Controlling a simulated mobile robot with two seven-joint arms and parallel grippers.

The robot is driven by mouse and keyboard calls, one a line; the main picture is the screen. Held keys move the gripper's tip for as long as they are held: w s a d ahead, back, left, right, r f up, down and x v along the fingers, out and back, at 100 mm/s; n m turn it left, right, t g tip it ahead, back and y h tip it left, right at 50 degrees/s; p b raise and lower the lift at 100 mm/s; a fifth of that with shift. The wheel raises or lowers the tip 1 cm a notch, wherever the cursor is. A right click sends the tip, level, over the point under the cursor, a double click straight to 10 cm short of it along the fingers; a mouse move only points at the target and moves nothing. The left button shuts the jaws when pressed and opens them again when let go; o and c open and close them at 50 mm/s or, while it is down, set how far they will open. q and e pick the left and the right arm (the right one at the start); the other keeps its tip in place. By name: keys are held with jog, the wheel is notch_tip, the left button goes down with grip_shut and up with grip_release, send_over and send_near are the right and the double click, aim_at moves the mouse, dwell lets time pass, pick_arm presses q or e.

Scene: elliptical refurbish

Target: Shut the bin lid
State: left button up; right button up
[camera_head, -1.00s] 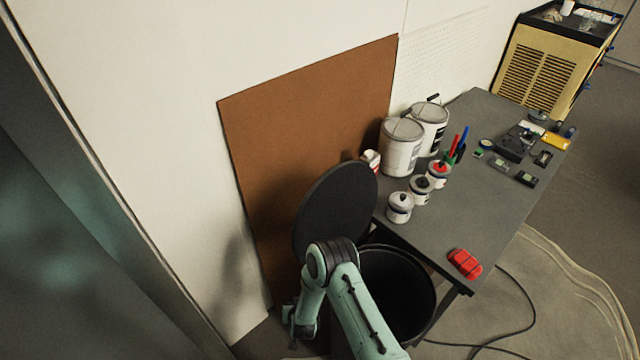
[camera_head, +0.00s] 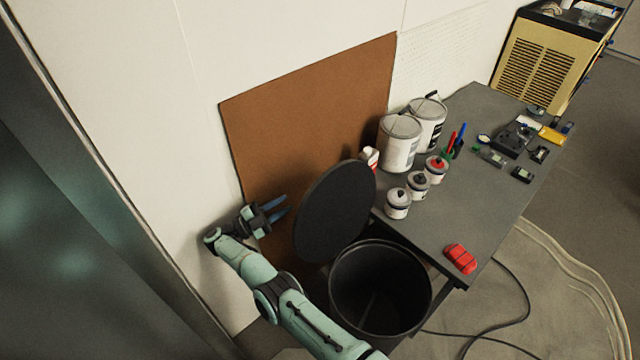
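The black bin (camera_head: 381,288) stands on the floor beside the table, with its round mouth open. Its round black lid (camera_head: 336,212) stands up, tilted, at the bin's back left edge. I cannot tell whether a fingertip touches the lid.
A grey table (camera_head: 437,227) right of the bin holds paint cans (camera_head: 400,142), small jars, a red object (camera_head: 460,259) and several small devices. A brown board (camera_head: 300,120) leans on the wall behind. A cable (camera_head: 522,300) lies on the floor at right.

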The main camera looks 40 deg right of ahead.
aim_at(332, 209)
jog(key=b+x, duration=0.3)
jog(key=x, duration=1)
pick_arm(q)
jog(key=s+f, duration=0.3)
jog(key=f, duration=0.1)
jog(key=shift+s+f, duration=0.25)
jog(key=shift+s, duration=0.1)
jog(key=shift+g, duration=0.3)
pick_arm(e)
grip_shut()
